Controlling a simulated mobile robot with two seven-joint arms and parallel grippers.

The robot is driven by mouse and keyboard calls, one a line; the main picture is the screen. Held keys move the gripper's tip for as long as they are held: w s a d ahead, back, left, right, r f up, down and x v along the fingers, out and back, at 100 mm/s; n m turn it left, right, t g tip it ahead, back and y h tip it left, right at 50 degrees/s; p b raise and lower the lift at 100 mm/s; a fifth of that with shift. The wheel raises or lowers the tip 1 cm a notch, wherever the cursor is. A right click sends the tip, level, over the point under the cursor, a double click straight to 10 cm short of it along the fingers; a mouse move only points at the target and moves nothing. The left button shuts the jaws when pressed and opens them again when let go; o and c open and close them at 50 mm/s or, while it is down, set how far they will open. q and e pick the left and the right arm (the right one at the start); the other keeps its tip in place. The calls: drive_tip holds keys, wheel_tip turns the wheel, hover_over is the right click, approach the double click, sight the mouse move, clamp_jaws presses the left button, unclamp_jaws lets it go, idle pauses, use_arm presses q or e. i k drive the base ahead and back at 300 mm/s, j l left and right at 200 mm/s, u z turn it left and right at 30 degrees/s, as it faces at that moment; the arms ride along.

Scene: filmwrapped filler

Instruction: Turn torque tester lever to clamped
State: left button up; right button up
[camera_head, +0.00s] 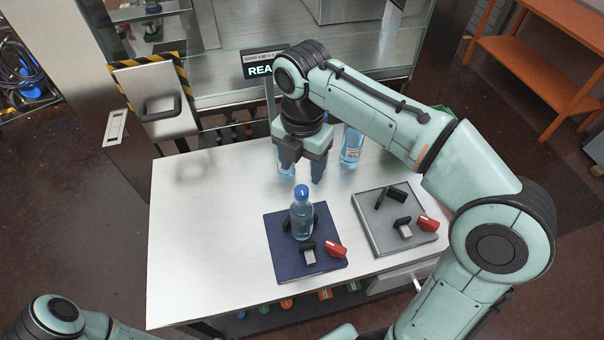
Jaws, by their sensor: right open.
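A dark blue plate (285,260) on the white table carries a clear bottle with a blue cap (301,213), upright between black jaws, and a red lever (336,249) at its right. A grey plate (375,238) to its right carries black jaws, no bottle, and another red lever (428,223). No readable label shows which one is the torque tester. My right gripper (303,172) points down, open, behind and above the capped bottle, apart from both levers. My left arm shows only at the lower left; its gripper is out of view.
A bottle (352,146) stands behind my right gripper; another (286,162) is partly hidden by it. A glass-fronted machine with a display (265,70) stands at the back. The white table's left half (200,240) is clear. An orange shelf (530,60) is at the far right.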

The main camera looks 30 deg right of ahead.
sight(335, 250)
drive_tip(key=k, duration=1)
